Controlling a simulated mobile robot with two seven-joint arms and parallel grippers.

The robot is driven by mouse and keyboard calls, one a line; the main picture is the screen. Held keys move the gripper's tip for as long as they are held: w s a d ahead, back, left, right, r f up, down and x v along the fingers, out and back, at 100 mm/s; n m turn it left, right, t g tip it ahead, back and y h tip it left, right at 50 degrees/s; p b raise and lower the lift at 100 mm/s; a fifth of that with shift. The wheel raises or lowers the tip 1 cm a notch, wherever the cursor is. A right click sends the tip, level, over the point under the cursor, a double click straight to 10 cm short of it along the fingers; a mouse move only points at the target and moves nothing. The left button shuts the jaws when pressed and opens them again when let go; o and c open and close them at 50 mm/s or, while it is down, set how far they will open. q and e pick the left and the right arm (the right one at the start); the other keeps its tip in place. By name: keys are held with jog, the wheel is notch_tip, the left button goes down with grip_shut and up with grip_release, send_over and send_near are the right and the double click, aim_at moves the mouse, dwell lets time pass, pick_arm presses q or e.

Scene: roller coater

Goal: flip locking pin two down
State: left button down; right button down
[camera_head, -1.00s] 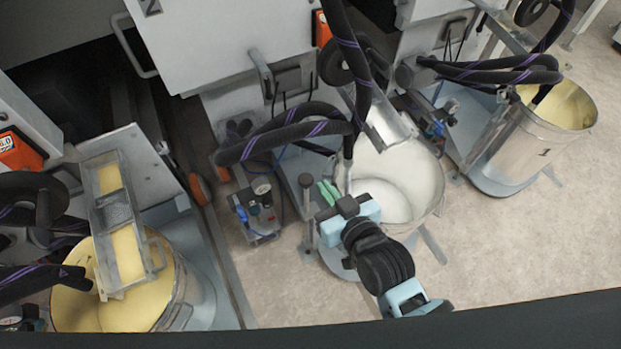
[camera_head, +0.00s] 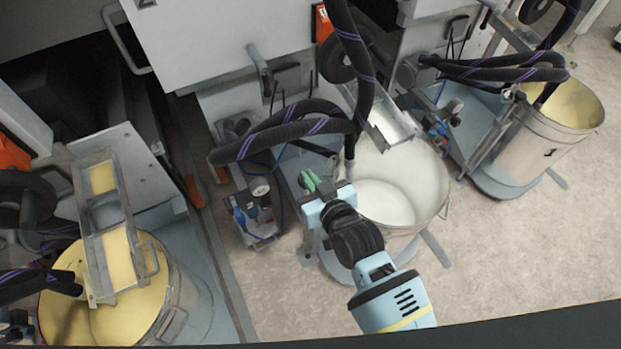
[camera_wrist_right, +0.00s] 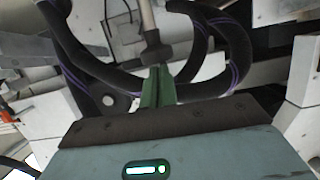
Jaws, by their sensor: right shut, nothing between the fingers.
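My right gripper (camera_head: 309,181) has green fingers, which are shut and empty beside the left rim of the middle bucket (camera_head: 432,190). In the right wrist view its fingers (camera_wrist_right: 158,86) are pressed together. Just beyond their tips, that view shows a pale rod with a dark, wider end (camera_wrist_right: 153,48). I cannot tell whether it touches the fingers or whether it is the locking pin. No locking pin can be made out for certain in the head view; my gripper and wrist cover part of the stand there. My left gripper is not in view.
Black hoses with purple stripes (camera_head: 300,128) hang over the middle bucket, close to my right gripper. A valve unit (camera_head: 258,215) stands left of it. A bucket of yellow liquid (camera_head: 185,310) is at lower left, another bucket (camera_head: 520,150) at right. The floor (camera_head: 490,250) is clear at lower right.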

notch_tip(320, 180, down, 6)
jog(key=shift+s+r+b, duration=0.1)
jog(key=shift+r+b, duration=0.05)
jog(key=shift+b, duration=0.7)
jog(key=s+d+r+p, duration=0.3)
jog(key=s+r+p, duration=0.3)
jog(key=s+r, duration=0.1)
jog(key=shift+s+d, duration=0.4)
jog(key=shift+s, duration=0.35)
jog(key=shift+r, duration=0.1)
